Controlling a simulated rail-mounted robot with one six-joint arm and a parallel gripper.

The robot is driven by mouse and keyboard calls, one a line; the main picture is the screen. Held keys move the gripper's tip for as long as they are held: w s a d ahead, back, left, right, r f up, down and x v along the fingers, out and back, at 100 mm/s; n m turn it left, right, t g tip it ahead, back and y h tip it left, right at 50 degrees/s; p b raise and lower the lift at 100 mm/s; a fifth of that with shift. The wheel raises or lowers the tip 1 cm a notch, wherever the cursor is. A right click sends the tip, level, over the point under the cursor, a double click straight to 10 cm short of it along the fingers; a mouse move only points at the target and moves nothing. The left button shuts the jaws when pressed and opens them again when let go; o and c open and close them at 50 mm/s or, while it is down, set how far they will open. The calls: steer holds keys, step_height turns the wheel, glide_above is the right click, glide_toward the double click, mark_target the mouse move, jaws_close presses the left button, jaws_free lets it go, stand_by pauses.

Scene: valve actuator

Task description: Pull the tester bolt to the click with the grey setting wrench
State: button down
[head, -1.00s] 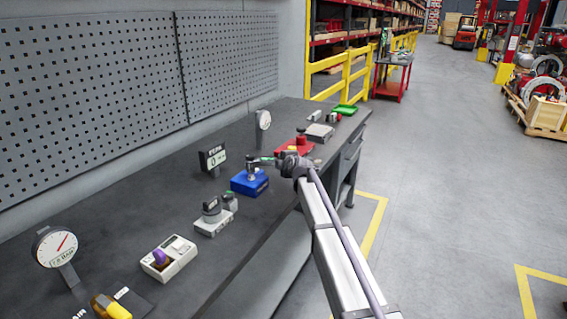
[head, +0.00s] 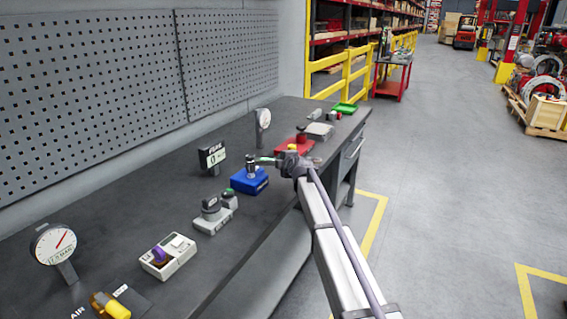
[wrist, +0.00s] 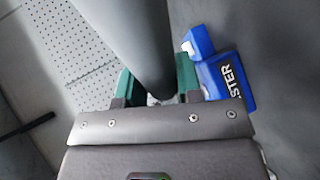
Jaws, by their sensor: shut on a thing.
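The blue tester block (head: 247,182) sits on the bench. The wrist view shows its blue side with white lettering (wrist: 232,78), right of my fingers. My gripper (head: 264,161) is level above the tester, reaching in from the right. Its green fingers (wrist: 157,84) are shut on a grey cylinder, which I take to be the grey setting wrench (wrist: 125,35). In the head view the wrench (head: 251,163) stands roughly upright over the tester. The tester bolt is hidden, so I cannot tell how the wrench sits on it.
A grey holder (head: 212,222) with knob-like pieces and a beige box with a purple knob (head: 168,256) stand nearer. A red block (head: 294,147) lies beyond my gripper. Dial gauges (head: 54,243) stand along the bench.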

steer(key=shift+f+b, duration=1.05)
stand_by(0.5)
steer(key=shift+s+a+m+t+h, duration=0.1)
steer(key=shift+s+m+t+h, duration=0.3)
steer(key=shift+s+m+h, duration=0.75)
steer(key=shift+s, duration=0.15)
steer(key=shift+s+a+m+h, duration=0.2)
steer(key=shift+s+m+h, duration=0.35)
steer(key=shift+h, duration=0.15)
steer(key=shift+s+a+m+h, duration=0.15)
steer(key=shift+s+m+h, duration=0.35)
steer(key=shift+h, duration=0.15)
